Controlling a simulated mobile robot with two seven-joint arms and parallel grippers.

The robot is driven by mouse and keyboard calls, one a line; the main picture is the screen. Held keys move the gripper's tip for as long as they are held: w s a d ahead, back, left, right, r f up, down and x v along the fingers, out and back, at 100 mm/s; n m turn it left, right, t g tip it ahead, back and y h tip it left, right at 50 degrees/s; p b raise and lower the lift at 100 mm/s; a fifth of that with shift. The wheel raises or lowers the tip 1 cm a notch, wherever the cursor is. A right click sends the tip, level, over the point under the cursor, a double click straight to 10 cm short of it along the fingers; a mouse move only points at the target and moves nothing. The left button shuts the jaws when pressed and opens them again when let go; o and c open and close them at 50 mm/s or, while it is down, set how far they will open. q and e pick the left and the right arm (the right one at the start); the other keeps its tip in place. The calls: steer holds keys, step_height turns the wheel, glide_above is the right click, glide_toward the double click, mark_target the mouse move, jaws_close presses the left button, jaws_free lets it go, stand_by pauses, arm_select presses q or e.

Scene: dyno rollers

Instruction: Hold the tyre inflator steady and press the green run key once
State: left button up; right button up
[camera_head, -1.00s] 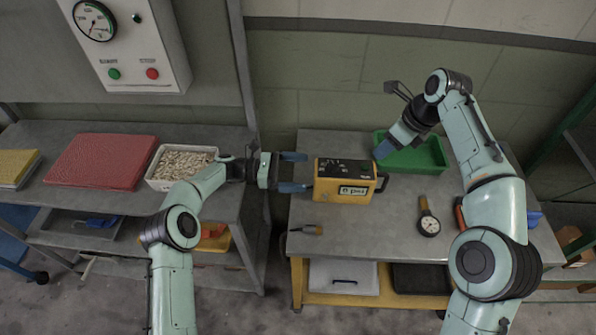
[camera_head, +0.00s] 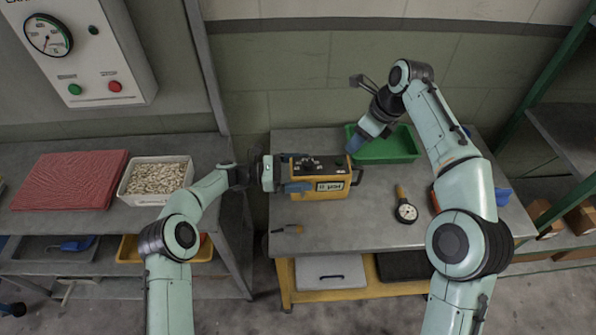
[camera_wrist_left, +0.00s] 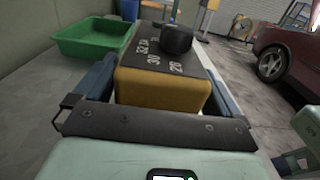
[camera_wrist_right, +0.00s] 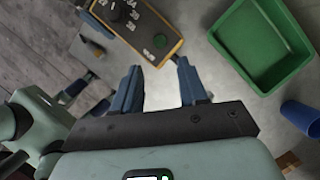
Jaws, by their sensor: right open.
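The yellow tyre inflator (camera_head: 322,191), with a black top and a "psi" display, stands upright on the grey bench (camera_head: 375,225). My left gripper (camera_head: 294,172) straddles its left end, one finger on each side. In the left wrist view the inflator's yellow end (camera_wrist_left: 163,92) lies between the fingers, with narrow gaps seeming to show.
A green tray (camera_head: 388,150) stands behind the inflator, close to my right gripper. A round gauge (camera_head: 405,211) lies to the right, and a small tool (camera_head: 287,229) lies at the front left. A blue cup (camera_wrist_right: 298,114) shows in the right wrist view.

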arm_select(q)
steer(key=c, duration=1.4)
arm_select(e)
steer(key=shift+c, duration=0.3)
jaws_close()
